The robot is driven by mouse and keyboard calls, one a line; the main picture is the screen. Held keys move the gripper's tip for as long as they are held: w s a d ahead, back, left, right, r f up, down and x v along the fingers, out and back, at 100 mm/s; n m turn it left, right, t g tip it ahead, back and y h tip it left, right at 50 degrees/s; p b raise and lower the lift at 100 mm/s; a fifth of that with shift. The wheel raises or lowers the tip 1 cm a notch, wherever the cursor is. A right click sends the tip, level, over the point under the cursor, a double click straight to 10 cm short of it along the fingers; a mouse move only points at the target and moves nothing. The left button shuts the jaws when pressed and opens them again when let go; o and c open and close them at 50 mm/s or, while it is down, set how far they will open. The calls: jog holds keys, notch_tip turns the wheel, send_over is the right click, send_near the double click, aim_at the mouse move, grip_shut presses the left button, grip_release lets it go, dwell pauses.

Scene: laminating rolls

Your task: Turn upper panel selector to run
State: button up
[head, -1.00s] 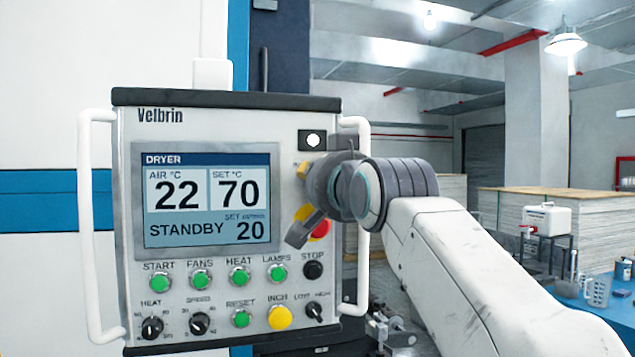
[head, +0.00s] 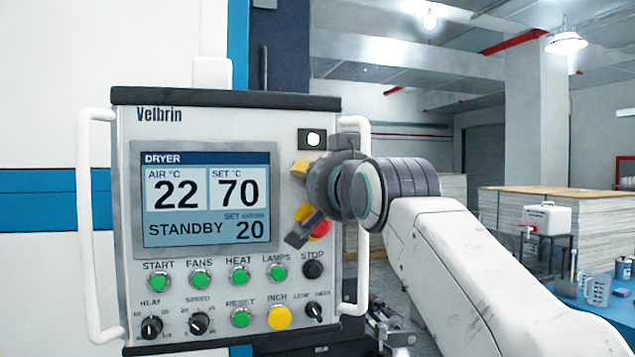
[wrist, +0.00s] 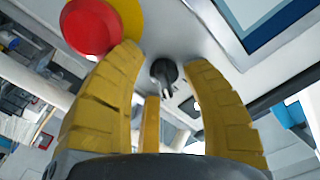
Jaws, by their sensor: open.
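The upper panel selector (wrist: 163,72) is a small black knob on the grey panel face, seen between my fingers in the wrist view. In the head view my gripper (head: 301,190) hides it. My gripper, with yellow pads, is open at the panel's right side, one finger to each side of the knob in the wrist view (wrist: 163,57). I cannot tell whether either finger touches it, nor read its setting. The control panel (head: 125,230) shows STANDBY on its screen (head: 208,195).
A red stop button (wrist: 92,27) on a yellow base sits close beside one finger. A white-lit square (head: 312,139) is above my gripper. Green buttons and more knobs line the lower panel. A white handle (head: 362,270) borders the panel's right side.

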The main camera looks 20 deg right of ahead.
jog(key=s, duration=1.2)
dwell(0.4)
notch_tip(320, 180, down, 26)
jog(key=n+g, duration=0.6)
jog(key=g, duration=0.2)
jog(key=s+f+g, duration=0.3)
jog(key=s+f, duration=0.5)
jog(key=f, duration=0.2)
jog(key=s+f+g, duration=0.3)
jog(key=s+f, duration=0.5)
jog(key=f, duration=0.3)
jog(key=shift+f, duration=0.15)
